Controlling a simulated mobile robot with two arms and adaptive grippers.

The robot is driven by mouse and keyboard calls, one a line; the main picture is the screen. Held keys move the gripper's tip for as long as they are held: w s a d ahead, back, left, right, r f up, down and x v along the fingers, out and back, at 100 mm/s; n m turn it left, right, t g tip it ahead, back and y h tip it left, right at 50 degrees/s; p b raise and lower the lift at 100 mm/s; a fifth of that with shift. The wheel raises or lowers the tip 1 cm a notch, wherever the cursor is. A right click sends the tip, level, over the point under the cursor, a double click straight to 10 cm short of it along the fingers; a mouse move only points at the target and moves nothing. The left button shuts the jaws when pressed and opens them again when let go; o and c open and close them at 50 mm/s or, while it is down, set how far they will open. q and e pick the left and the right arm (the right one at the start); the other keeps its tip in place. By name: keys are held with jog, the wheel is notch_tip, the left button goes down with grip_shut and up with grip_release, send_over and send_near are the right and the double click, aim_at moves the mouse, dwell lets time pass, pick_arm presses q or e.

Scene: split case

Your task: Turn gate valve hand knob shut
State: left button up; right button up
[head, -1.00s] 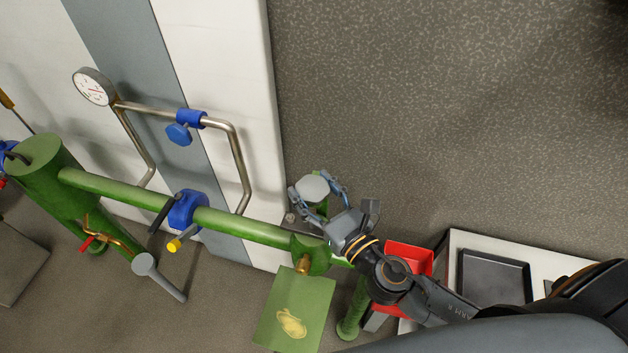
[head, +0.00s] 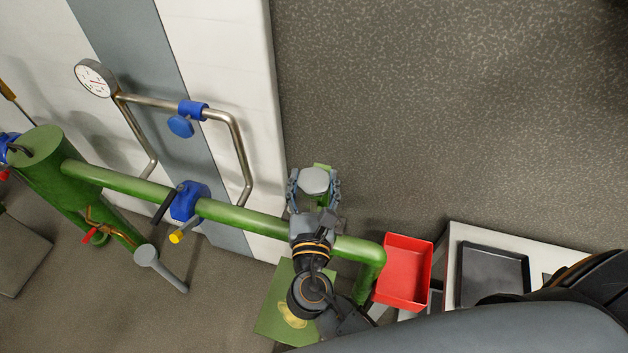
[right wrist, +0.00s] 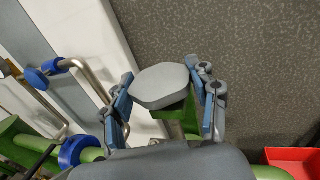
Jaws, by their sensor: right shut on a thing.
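The grey faceted hand knob (head: 314,181) sits on a green valve body beside the green pipe, at the middle of the head view. In the right wrist view the knob (right wrist: 160,86) lies between the two fingers, with part of the green body (right wrist: 178,115) below it. My right gripper (head: 315,175) is shut on the knob, one finger on each side. The pipe below is partly hidden by my right wrist. How far the knob is turned cannot be told. My left gripper is not in view.
The green pipe (head: 240,217) carries a blue valve (head: 189,200) to the left. A thin metal pipe holds a gauge (head: 95,78) and a smaller blue knob (head: 181,126). A red bin (head: 404,272) and a black tray (head: 494,279) are at right. Open floor lies beyond the knob.

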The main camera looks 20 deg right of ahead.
dwell(0.4)
jog(key=o, duration=1.2)
jog(key=shift+c, duration=0.2)
jog(key=v, duration=1.2)
jog(key=shift+a, duration=0.15)
